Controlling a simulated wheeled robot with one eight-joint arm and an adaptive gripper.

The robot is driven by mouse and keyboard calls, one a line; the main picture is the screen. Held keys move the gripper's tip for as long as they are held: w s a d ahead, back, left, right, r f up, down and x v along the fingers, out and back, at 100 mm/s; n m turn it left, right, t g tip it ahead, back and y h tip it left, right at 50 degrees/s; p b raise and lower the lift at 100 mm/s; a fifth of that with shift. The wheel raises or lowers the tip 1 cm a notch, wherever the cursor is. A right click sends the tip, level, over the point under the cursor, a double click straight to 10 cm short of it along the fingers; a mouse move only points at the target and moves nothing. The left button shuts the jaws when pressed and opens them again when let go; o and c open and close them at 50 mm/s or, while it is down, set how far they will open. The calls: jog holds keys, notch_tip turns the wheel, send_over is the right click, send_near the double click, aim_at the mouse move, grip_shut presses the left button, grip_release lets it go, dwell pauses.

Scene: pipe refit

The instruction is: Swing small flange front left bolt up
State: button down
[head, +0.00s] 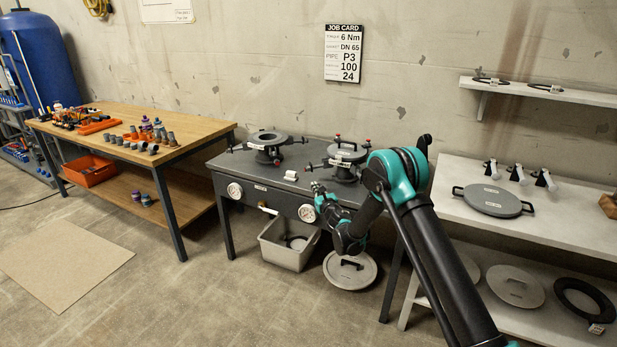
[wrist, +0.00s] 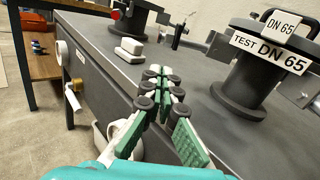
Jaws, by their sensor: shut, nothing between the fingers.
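Two dark flange fittings stand on the grey bench. The left flange (head: 268,139) has an open bore; the right flange (head: 346,156) has a lid and carries a "TEST DN 65" label in the wrist view (wrist: 262,85). I cannot tell for sure which is the small one. Swing bolts stick out around both, some with red ends. My gripper (head: 317,187) is shut and empty, near the bench's front edge, left of and in front of the right flange. Its green-padded fingers (wrist: 160,82) meet in the wrist view.
A small white block (head: 291,175) lies on the bench between the flanges. Gauges (head: 307,213) and a valve handle are on the bench front. A grey bin (head: 286,250) and a round lid (head: 350,272) are below. A white shelf table (head: 540,215) stands right.

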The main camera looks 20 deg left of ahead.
jog(key=shift+w, duration=0.1)
jog(key=x, duration=1)
jog(key=shift+d, duration=0.1)
